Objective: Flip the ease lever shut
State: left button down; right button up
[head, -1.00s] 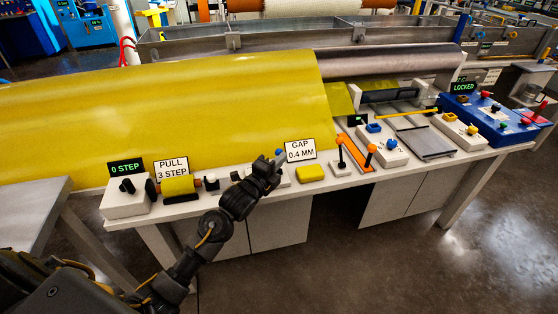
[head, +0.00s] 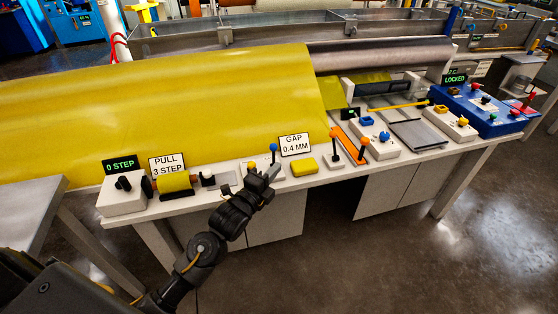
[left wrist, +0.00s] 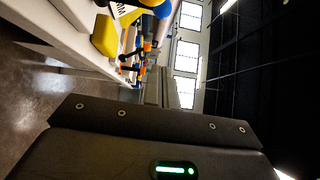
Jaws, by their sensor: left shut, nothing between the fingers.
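No label in view reads "ease", so I cannot tell for sure which lever it is. A blue-knobbed lever (head: 273,148) stands about upright on a small base left of the GAP 0.4 MM sign (head: 295,144). My left gripper (head: 273,169) is shut and empty, just in front of the blue-knobbed lever. A large blue knob (left wrist: 160,7) shows close at the top of the left wrist view. My right gripper is out of view.
A yellow pad (head: 304,166) lies right of my left gripper. A yellow roller (head: 175,182) and a 0 STEP box (head: 123,196) are at the bench's left. A yellow sheet (head: 150,105) rises behind. The floor in front is clear.

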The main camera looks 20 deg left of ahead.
pick_arm(q)
jog(key=s, duration=0.2)
jog(key=s+a, duration=0.1)
jog(key=s, duration=0.1)
jog(key=shift+s, duration=0.3)
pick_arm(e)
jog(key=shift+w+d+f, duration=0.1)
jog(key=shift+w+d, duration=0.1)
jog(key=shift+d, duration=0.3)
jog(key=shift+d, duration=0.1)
